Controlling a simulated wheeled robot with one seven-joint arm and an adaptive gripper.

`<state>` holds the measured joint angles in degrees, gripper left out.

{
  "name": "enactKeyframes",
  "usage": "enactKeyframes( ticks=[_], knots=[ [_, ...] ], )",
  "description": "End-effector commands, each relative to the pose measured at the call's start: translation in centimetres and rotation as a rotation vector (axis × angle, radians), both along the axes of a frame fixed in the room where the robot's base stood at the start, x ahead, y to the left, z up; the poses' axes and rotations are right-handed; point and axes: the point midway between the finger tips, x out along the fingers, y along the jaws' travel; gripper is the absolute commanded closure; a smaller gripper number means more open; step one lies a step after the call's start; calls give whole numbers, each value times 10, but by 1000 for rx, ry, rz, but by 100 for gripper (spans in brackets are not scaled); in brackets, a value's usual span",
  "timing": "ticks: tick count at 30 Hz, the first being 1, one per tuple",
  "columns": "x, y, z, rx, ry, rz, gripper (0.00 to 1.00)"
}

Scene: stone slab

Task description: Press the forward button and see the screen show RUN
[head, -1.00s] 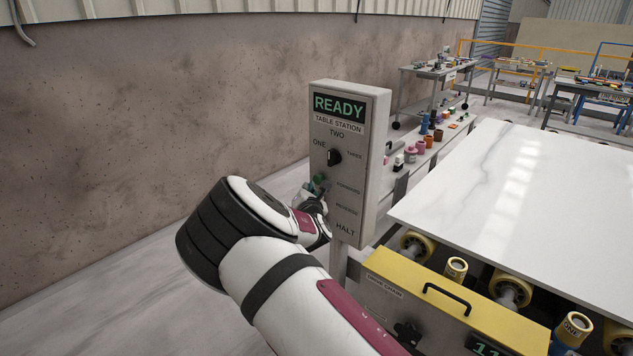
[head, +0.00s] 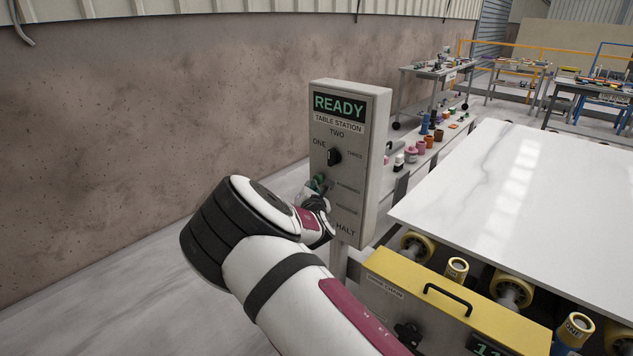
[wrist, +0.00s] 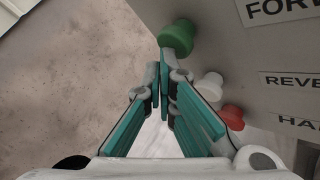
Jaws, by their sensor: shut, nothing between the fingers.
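The grey control box (head: 376,150) stands upright on a post, and its screen (head: 339,105) reads READY in green. The green button (head: 317,182) sits by the forward label, left of it in the head view. In the wrist view the green button (wrist: 178,36) juts from the panel beside the label starting "FOR". My gripper (wrist: 163,66) is shut and empty. Its fingertips are at the button's near edge in that view, and I cannot tell whether they touch it. In the head view my gripper (head: 322,189) is beside the panel, partly hidden by my arm.
A white button (wrist: 210,86) and a red button (wrist: 232,117) lie along the same panel, near the reverse and halt labels. A dark selector knob (head: 334,157) is above the green one. The stone slab (head: 530,190) and yellow roller housing (head: 460,300) are to the right.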

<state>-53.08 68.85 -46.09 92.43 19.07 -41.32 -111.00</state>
Motion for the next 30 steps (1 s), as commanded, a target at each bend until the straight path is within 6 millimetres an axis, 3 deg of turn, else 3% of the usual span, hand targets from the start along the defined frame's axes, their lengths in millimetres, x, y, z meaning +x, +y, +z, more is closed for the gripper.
enactKeyframes(
  ticks=[30],
  knots=[
    [6, -5, 1, 0, -1, -1, 100]
  ],
)
